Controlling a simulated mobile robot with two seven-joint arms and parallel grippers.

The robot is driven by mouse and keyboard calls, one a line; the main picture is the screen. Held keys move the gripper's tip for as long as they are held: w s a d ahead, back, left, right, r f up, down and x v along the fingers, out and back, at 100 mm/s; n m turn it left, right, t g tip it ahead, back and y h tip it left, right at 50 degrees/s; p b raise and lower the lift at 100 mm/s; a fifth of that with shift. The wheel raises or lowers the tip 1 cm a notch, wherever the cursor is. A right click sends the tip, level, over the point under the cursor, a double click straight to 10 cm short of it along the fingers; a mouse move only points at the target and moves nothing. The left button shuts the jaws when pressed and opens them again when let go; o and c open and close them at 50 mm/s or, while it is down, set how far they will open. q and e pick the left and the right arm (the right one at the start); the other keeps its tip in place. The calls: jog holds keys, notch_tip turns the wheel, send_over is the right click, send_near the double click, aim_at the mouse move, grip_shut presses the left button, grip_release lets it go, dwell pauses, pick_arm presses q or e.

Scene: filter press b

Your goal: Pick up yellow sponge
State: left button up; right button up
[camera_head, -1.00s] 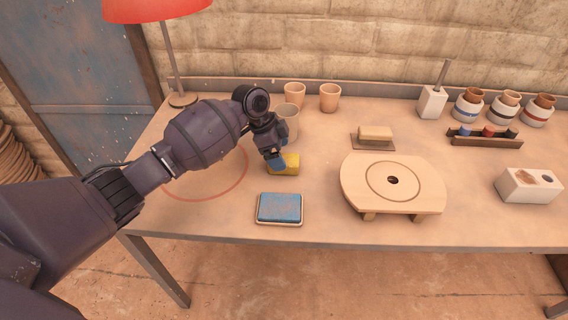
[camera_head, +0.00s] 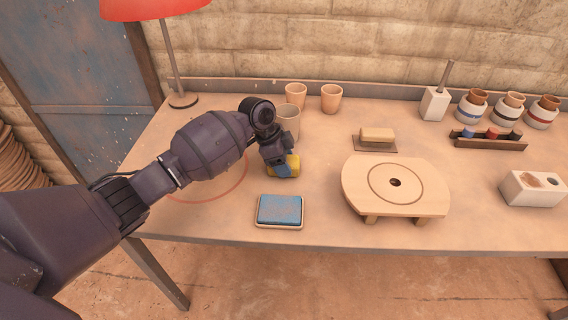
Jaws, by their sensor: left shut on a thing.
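The yellow sponge (camera_head: 293,163) is on the table (camera_head: 330,222), left of the round wooden stand. My left gripper (camera_head: 284,170) points down over it and is shut on it. The gripper's blue fingertip covers part of the sponge's near side. Whether the sponge is clear of the tabletop cannot be told. My right gripper is not in view.
A blue pad in a tray (camera_head: 280,210) lies just in front. Clay cups (camera_head: 288,118) stand close behind the gripper. A wooden stand (camera_head: 395,186) and a pale block on a small board (camera_head: 376,136) are to the right. A red lamp (camera_head: 152,8) stands at the back left.

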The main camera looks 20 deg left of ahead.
pick_arm(q)
jog(key=shift+r, duration=0.15)
jog(key=shift+r, duration=0.3)
notch_tip(320, 180, up, 19)
jog(key=p, duration=0.4)
